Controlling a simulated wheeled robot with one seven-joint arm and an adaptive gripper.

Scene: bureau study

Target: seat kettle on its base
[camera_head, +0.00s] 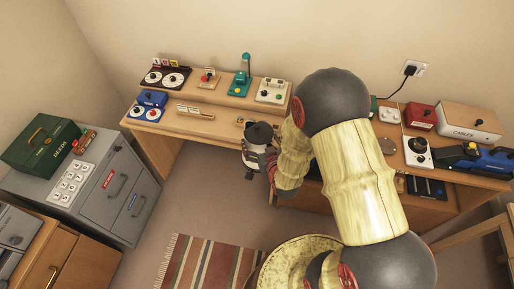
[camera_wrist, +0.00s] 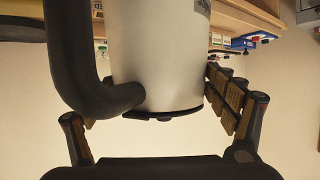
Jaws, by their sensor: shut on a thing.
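The kettle (camera_head: 259,133) has a silver body and a dark lid. In the head view it is in front of the desk's front edge, held clear of the floor. My gripper (camera_head: 270,165) is at its right side and partly hidden by my arm. In the wrist view the kettle's silver body (camera_wrist: 160,55) and thick black handle (camera_wrist: 78,60) fill the middle. My gripper's fingers (camera_wrist: 160,115) are on both sides, shut on the kettle.
The desk (camera_head: 190,125) carries a raised shelf with several small devices. A joystick box (camera_head: 418,152), a red box (camera_head: 421,116) and a cables box (camera_head: 469,121) crowd its right end. A grey cabinet (camera_head: 115,185) stands left. My arm hides the desk's middle.

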